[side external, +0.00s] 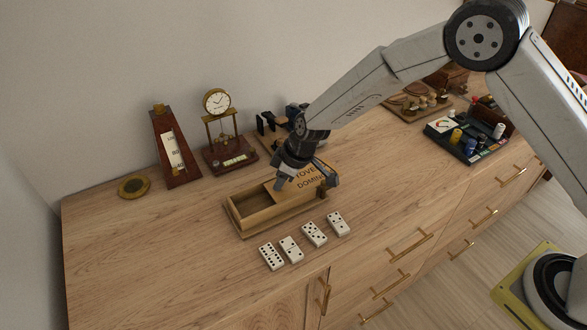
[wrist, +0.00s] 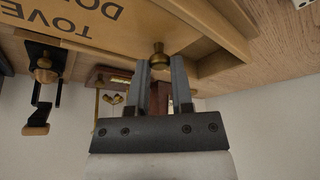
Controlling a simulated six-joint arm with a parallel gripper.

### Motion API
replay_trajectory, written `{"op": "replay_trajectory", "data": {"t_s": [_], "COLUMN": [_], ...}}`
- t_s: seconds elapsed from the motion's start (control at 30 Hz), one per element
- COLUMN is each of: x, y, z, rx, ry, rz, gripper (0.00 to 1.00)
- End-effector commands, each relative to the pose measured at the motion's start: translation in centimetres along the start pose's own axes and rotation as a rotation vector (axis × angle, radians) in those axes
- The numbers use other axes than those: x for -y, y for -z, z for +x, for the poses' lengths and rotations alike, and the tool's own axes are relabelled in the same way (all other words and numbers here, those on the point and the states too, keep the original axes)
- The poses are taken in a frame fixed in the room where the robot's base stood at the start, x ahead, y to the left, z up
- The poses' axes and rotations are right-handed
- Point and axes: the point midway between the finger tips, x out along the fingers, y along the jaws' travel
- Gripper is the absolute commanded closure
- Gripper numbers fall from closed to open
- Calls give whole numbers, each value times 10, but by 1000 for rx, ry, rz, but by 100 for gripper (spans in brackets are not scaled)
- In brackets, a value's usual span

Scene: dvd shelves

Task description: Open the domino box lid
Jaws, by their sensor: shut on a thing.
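The wooden domino box (side external: 233,213) sits on the cabinet top with its left part uncovered. The part of the inside that shows looks empty. Its lid (side external: 312,180), with dark lettering, covers the right part; the lid also shows upside down in the wrist view (wrist: 75,18). A small brass knob (wrist: 158,50) stands on the lid in the wrist view.
Several white dominoes (side external: 289,249) lie in front of the box. The cabinet top at the left front is clear.

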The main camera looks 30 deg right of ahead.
Motion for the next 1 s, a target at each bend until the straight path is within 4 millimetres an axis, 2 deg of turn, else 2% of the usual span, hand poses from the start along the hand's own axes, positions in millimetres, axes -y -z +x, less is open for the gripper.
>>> {"op": "replay_trajectory", "data": {"t_s": [0.2,0.5,0.53,0.63,1.0], "x": [-17,-17,-17,-17,-17], "y": [-16,-16,-16,-16,-16], "z": [-7,-7,-7,-7,-8], "rx": [-1,-1,-1,-1,-1], "ry": [-1,-1,-1,-1,-1], "rz": [2,-1,-1,-1,0], "gripper": [100,100,69,37,37]}}
